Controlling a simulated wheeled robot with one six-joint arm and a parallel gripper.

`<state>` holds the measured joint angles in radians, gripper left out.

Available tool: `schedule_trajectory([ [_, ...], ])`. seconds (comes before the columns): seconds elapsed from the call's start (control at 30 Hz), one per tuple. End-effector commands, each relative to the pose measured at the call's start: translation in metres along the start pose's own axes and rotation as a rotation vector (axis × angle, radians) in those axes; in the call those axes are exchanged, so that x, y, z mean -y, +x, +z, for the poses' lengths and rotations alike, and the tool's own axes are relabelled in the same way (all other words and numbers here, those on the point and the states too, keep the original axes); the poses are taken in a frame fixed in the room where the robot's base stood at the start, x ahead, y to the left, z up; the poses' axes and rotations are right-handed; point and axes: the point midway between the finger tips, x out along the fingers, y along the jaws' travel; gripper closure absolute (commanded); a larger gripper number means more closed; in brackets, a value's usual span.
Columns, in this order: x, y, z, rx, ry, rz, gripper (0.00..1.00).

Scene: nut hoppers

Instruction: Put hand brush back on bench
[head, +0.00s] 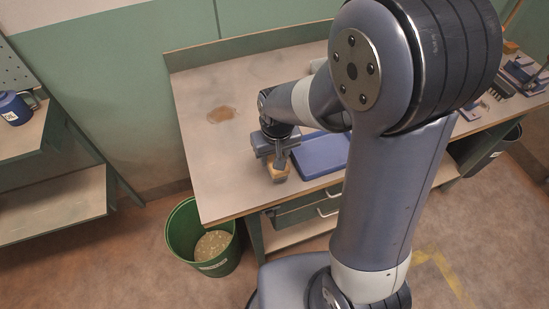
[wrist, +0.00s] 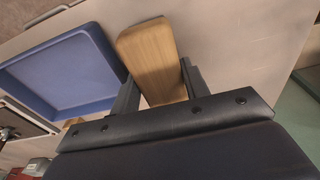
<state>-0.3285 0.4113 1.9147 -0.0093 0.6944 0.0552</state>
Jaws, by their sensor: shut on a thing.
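The hand brush shows as a light wooden block (head: 279,174) at the left part of the bench, near its front edge. In the wrist view the brush (wrist: 150,52) lies between the two fingers of my gripper (wrist: 157,77). My gripper (head: 278,161) is shut on it from above, in front of the bench top (head: 235,172) in the head view. The bristles are hidden. I cannot tell whether the brush touches the bench.
A blue tray (head: 322,160) lies on the bench just right of the brush. A brown patch (head: 221,114) marks the bench behind. A green bin (head: 184,232) stands on the floor at the front left. Several items lie at the right end. Bare bench is free left of my gripper.

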Motion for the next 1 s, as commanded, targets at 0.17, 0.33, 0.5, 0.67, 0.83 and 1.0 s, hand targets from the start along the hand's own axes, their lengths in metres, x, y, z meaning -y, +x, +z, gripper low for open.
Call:
schedule_trajectory([
  [0.17, 0.0, 0.02, 0.003, 0.002, 0.0, 0.0, 0.75],
  [0.33, 0.0, 0.023, 0.003, 0.0, 0.0, 0.0, 0.75],
  [0.5, 0.0, 0.024, 0.003, 0.0, 0.0, 0.0, 0.75],
  [0.67, 0.0, 0.026, 0.003, 0.0, 0.0, 0.0, 0.51],
  [0.83, 0.0, 0.026, 0.003, 0.0, 0.0, 0.0, 0.37],
  [1.0, 0.0, 0.026, 0.003, 0.0, 0.0, 0.0, 0.35],
])
